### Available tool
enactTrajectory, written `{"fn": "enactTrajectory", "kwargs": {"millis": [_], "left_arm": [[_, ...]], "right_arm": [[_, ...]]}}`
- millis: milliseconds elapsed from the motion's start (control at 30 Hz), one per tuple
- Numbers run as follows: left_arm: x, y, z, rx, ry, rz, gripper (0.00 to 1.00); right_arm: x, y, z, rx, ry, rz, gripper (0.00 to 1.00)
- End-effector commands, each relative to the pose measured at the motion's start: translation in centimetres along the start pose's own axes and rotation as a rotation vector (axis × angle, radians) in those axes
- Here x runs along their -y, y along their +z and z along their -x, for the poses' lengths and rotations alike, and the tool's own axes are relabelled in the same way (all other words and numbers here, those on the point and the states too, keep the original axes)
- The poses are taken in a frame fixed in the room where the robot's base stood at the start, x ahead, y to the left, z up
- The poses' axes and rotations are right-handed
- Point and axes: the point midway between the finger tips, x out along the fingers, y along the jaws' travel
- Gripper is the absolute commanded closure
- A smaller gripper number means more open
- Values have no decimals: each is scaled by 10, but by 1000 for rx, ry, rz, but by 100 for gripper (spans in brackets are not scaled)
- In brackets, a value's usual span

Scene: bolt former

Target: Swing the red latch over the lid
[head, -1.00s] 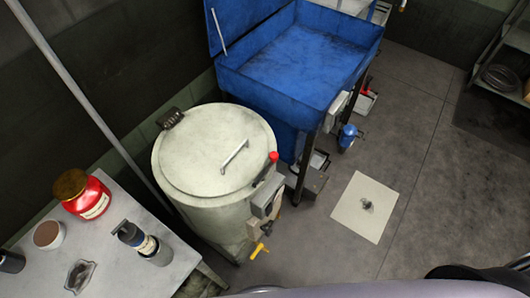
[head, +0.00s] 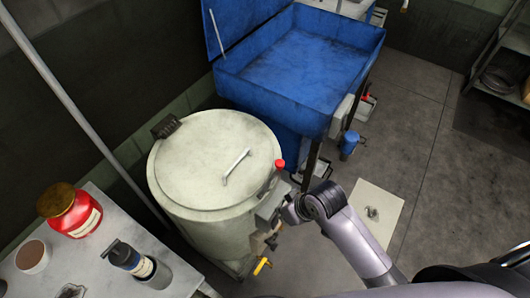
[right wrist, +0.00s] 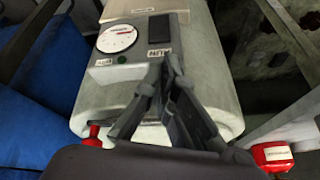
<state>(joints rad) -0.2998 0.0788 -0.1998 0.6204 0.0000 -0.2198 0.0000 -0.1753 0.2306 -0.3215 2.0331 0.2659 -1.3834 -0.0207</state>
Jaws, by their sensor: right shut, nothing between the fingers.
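The pale round lid (head: 205,160) lies shut on top of the drum (head: 195,228) in the head view. The red latch (head: 280,164) shows as a red knob on a dark lever at the lid's right edge, beside the handle. Its red end also shows at the lower left of the right wrist view (right wrist: 93,134). My right gripper (right wrist: 168,68) is shut and empty, in front of the drum's side with the gauge and box. In the head view it is below the latch, apart from the knob, and its fingertips are hard to make out. My left gripper is not in view.
A blue basin (head: 300,62) with a raised cover stands behind the drum. A metal table (head: 100,272) at the lower left holds a red jar (head: 70,212) and bottles. A yellow valve handle (head: 262,266) juts low from the drum. The floor at right is mostly clear.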

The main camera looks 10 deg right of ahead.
Motion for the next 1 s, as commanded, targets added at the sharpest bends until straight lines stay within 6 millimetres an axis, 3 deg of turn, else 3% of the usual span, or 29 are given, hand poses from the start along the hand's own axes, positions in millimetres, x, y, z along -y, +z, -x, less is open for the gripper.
{"fn": "enactTrajectory", "kwargs": {"millis": [33, 433, 700, 1000], "left_arm": [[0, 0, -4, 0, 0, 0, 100], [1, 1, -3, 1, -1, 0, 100], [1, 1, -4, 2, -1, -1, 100], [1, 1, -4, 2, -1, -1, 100]], "right_arm": [[5, -21, 12, -27, -17, 49, 100], [15, -106, 30, -37, -111, 278, 100], [-2, -155, 53, 1, -124, 411, 100], [-32, -194, 88, 59, -107, 486, 100]]}}
